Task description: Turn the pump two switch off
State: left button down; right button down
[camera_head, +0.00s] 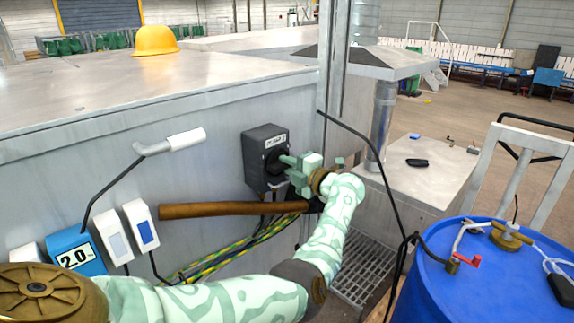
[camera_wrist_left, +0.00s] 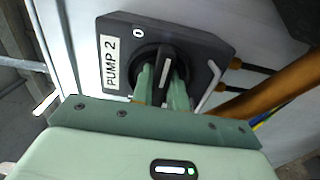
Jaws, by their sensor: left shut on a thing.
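The pump two switch is a dark grey box (camera_head: 262,150) on the metal wall in the head view. The left wrist view shows its "PUMP 2" label (camera_wrist_left: 109,62), a "0" mark (camera_wrist_left: 138,32) and a black rotary knob (camera_wrist_left: 167,55) with a white line. My left gripper (camera_head: 288,164) reaches the front of the box from the right. In the left wrist view its pale green fingers (camera_wrist_left: 162,84) are shut on the knob, one on each side. The white line does not point straight at the "0". My right gripper is not in view.
A brown pipe (camera_head: 225,209) and yellow-green cables (camera_head: 235,250) run below the switch. A white-gripped lever (camera_head: 185,140) projects from the wall at left. A blue drum (camera_head: 480,270) with a red-handled valve stands at right. A yellow helmet (camera_head: 155,40) lies on the metal top.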

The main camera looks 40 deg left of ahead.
pick_arm(q)
jog(key=c, duration=1.4)
grip_release()
jog(key=shift+w, duration=0.1)
jog(key=shift+d, duration=0.1)
jog(key=d, duration=0.5)
jog(key=s+d+b, duration=0.1)
jog(key=d, duration=0.4)
jog(key=d+b, duration=0.1)
jog(key=d, duration=0.5)
jog(key=shift+s, duration=0.2)
jog(key=shift+d+f, duration=0.1)
jog(key=shift+d, duration=0.05)
